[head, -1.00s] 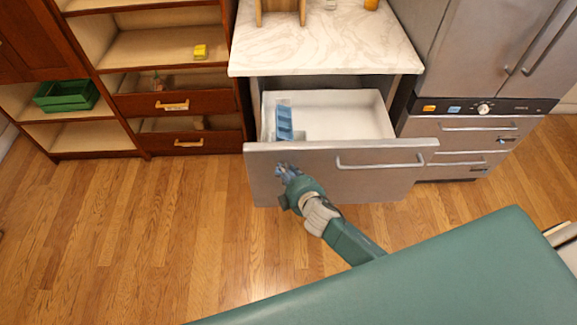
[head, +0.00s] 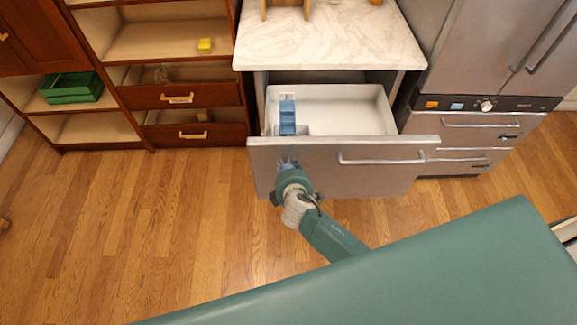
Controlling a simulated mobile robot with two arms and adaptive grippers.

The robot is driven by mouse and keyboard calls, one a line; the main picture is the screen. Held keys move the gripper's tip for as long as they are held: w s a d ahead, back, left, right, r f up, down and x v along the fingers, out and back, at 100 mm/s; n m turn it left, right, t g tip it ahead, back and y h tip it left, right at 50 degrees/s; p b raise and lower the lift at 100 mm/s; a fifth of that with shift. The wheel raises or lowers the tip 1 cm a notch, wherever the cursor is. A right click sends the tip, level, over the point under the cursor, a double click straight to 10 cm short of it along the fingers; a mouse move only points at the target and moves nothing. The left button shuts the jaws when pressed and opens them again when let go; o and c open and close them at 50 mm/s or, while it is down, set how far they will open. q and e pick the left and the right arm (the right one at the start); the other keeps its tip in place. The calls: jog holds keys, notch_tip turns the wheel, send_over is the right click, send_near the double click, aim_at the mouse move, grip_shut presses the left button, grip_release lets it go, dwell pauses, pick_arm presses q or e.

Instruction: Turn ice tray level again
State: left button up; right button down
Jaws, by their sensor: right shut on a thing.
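The blue ice tray (head: 288,116) shows inside the left part of the open drawer (head: 350,95), its long side running away from me and its lower end close behind the drawer front. Its tilt is hard to tell at this size. My right gripper (head: 288,163) shows against the left half of the grey drawer front (head: 318,177), just below the tray in the picture. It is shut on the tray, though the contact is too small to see. My left gripper is out of view.
A marble counter (head: 330,40) lies above the drawer. A steel appliance (head: 465,130) stands to the right. Wooden shelves at the left hold a green crate (head: 72,88) and a yellow item (head: 204,45). The wooden floor (head: 150,220) at the left is clear.

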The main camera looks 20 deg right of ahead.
jog(key=shift+a, duration=0.1)
jog(key=c, duration=1.4)
grip_release()
jog(key=v, duration=1.2)
jog(key=shift+f, duration=0.1)
